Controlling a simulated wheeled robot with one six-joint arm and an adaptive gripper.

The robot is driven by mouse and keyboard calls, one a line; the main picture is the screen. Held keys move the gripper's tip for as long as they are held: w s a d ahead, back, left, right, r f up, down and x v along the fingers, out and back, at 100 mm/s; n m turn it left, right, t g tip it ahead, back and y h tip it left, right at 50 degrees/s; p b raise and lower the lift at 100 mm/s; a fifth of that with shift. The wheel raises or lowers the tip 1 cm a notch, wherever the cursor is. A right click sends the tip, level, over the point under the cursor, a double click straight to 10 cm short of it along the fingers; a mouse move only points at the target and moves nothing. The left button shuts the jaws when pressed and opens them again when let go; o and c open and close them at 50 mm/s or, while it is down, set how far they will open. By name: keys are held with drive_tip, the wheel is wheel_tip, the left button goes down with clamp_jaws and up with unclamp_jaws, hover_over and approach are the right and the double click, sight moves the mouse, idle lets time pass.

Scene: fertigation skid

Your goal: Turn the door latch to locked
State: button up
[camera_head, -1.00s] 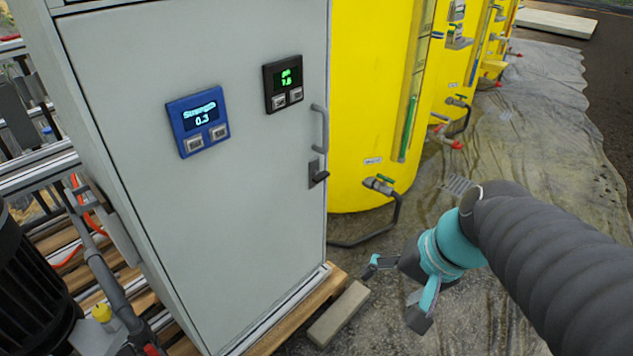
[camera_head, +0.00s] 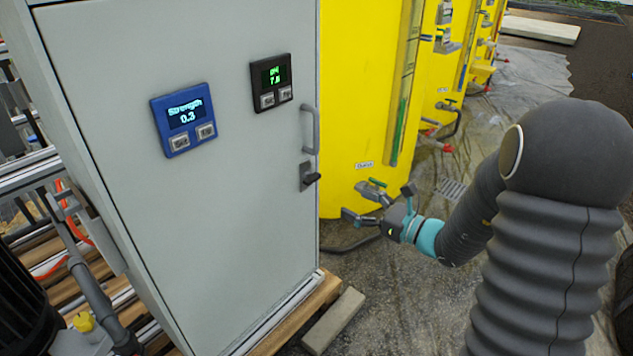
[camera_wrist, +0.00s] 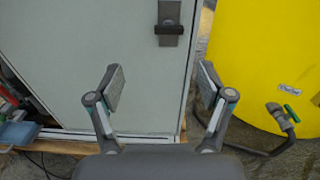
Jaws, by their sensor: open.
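The door latch (camera_head: 308,177) is a dark handle on a small grey plate, near the right edge of the grey cabinet door (camera_head: 230,240), below the door's pull handle (camera_head: 311,130). In the wrist view the latch (camera_wrist: 169,28) shows at the top, its dark lever lying about level across the plate. My gripper (camera_head: 376,202) is open and empty, to the right of the latch and a little lower, apart from it. In the wrist view its two fingers (camera_wrist: 162,88) are spread wide, with the latch beyond and above them.
A blue Strength display (camera_head: 184,121) and a black pH display (camera_head: 271,83) are on the door. A yellow tank (camera_head: 360,90) with a green-handled valve (camera_head: 374,190) stands right of the cabinet, behind my gripper. A loose block (camera_head: 334,320) lies on the floor by the wooden base.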

sight(315, 181)
drive_tip(key=shift+m+t, duration=0.3)
drive_tip(key=shift+m, duration=0.1)
drive_tip(key=x, duration=0.9)
drive_tip(key=w+x, duration=0.1)
drive_tip(key=x, duration=0.3)
drive_tip(key=shift+w+f+p, duration=0.2)
drive_tip(key=shift+f+p, duration=0.05)
drive_tip(key=shift+p, duration=0.1)
drive_tip(key=shift+c, duration=0.2)
drive_tip(key=c, duration=1.1)
